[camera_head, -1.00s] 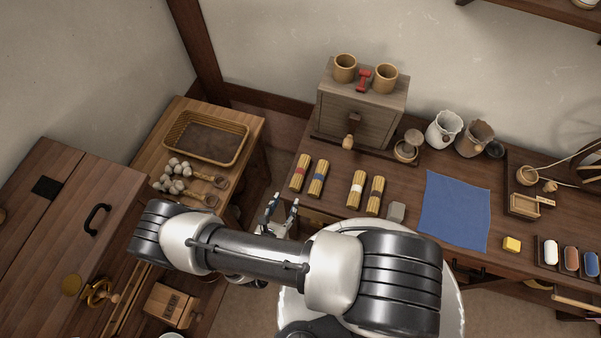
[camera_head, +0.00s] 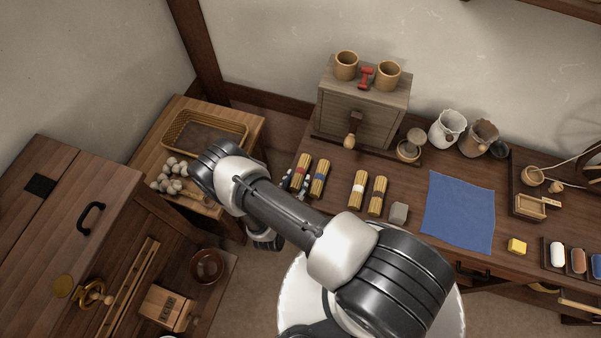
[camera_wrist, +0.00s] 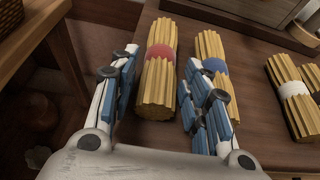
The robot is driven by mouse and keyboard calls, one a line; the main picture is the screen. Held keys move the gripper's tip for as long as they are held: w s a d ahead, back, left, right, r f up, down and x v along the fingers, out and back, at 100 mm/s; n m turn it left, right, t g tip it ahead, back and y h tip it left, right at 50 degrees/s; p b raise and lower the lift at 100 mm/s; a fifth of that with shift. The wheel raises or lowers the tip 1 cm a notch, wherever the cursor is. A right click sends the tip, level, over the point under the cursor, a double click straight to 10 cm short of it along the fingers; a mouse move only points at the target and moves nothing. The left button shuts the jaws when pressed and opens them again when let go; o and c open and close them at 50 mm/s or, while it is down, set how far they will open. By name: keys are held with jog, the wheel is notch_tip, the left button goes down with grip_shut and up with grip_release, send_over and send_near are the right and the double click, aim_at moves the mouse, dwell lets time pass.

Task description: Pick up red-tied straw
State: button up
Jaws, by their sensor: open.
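The red-tied straw (camera_wrist: 157,72) is a bundle of yellow stalks with a red band, lying on the wooden table. In the wrist view it lies between the two open fingers of my gripper (camera_wrist: 156,92), with a gap on the left. The right finger is between it and the blue-tied straw (camera_wrist: 214,66). In the head view the red-tied straw (camera_head: 301,174) is at the left end of the row of bundles, with my gripper (camera_head: 294,181) at its near left side, partly hidden by my arm. I cannot tell whether the fingers touch it.
A white-tied bundle (camera_head: 358,189) and a dark-tied bundle (camera_head: 377,196) lie further right. A wooden cabinet (camera_head: 362,110) stands behind. A blue cloth (camera_head: 458,212) lies to the right. A wicker tray (camera_head: 178,139) is on the left-hand table.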

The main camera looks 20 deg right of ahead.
jog(key=shift+c, duration=0.5)
jog(key=c, duration=0.8)
